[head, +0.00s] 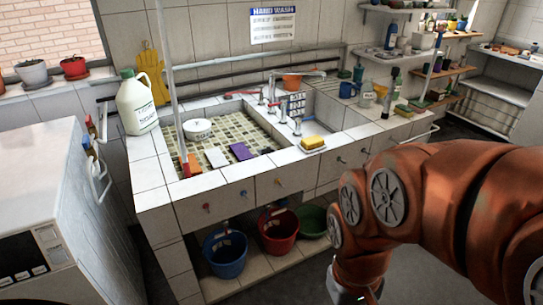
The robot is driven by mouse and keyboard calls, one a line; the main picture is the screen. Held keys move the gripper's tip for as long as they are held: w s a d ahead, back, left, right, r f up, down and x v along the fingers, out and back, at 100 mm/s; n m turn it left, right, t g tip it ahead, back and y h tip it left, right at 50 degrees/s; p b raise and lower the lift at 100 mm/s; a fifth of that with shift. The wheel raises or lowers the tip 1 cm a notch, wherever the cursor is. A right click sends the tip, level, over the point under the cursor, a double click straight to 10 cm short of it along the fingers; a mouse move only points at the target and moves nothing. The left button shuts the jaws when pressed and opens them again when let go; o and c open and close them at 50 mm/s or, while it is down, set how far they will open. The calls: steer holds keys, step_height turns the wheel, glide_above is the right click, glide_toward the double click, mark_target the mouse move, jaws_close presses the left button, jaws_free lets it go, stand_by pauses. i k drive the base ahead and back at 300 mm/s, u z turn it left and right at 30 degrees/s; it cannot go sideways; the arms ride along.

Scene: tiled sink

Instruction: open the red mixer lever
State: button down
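A red lever (241,93) sticks out to the left from the metal tap fittings (271,90) behind the tiled sink. It looks roughly level, but at this size I cannot tell its exact setting. A small red part (277,104) shows lower on the fittings, and a blue part (304,119) to their right. My orange arm comes in from the right and bends down to the bottom edge, in front of the sink and well away from the lever. My gripper's fingers are cut off by the bottom edge.
A white jug (137,104) stands at the counter's left end. A sponge (312,142) lies on the front rim, and a white pot (198,129) is in the left basin. Buckets (226,254) stand below. A white machine (50,190) is at left.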

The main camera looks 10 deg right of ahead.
mark_target(283, 103)
steer(key=z, duration=0.1)
steer(key=i, duration=1.75)
steer(key=u, duration=0.7)
